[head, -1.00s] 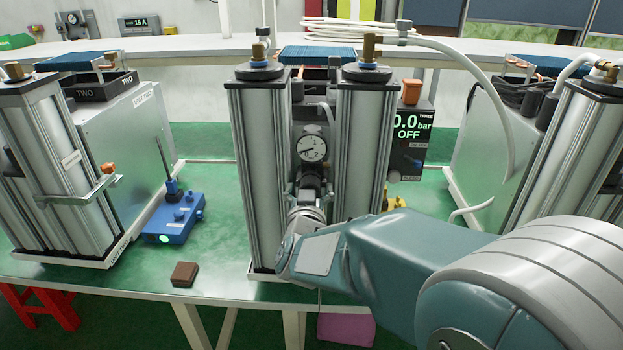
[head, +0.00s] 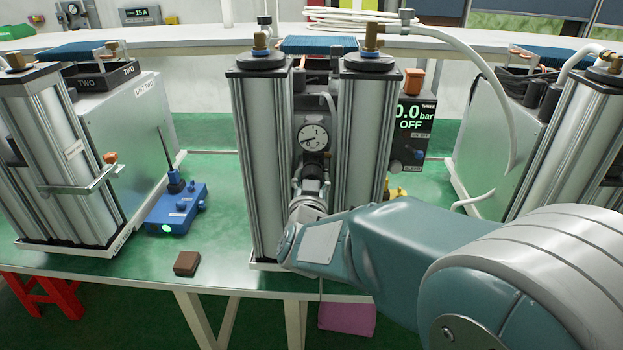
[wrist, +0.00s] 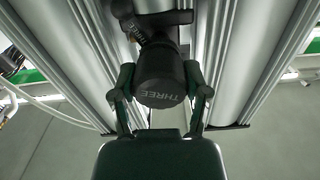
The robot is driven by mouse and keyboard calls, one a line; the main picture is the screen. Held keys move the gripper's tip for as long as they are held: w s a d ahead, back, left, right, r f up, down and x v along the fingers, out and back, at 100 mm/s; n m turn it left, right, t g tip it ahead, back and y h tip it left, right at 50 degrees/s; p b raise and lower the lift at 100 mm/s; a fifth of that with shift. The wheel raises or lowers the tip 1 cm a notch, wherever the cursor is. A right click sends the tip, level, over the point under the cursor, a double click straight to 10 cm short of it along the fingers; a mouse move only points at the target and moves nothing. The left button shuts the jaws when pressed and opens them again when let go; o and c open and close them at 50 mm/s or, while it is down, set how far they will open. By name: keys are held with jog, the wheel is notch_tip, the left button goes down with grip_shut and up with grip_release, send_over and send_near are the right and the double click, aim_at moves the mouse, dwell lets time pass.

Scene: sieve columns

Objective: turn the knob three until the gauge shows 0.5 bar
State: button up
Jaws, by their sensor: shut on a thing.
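Knob three (wrist: 160,88) is a dark round knob marked THREE between two metal columns in the wrist view. My gripper (wrist: 160,95) is shut on it, one finger on each side. In the head view my gripper (head: 308,195) reaches between the columns below the gauge, and my wrist hides most of the knob. The round white gauge (head: 313,137) sits above the knob; its needle points to the lower left, and the exact reading is too small to tell. The black display box (head: 411,125) marked THREE reads 0.0 bar and OFF.
The left column (head: 262,160) and right column (head: 372,150) stand close on both sides of my gripper. A blue device (head: 176,210) with an antenna and a brown block (head: 187,263) lie on the green table at left. A white hose (head: 505,110) arches at right.

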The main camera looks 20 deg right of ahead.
jog(key=m, duration=0.5)
jog(key=shift+r, duration=0.1)
jog(key=m, duration=0.5)
jog(key=shift+m, duration=0.4)
jog(key=o, duration=1.1)
jog(key=shift+w, duration=0.1)
jog(key=shift+o, duration=0.2)
jog(key=v, duration=0.7)
jog(key=shift+s, duration=0.2)
jog(key=shift+a, duration=0.15)
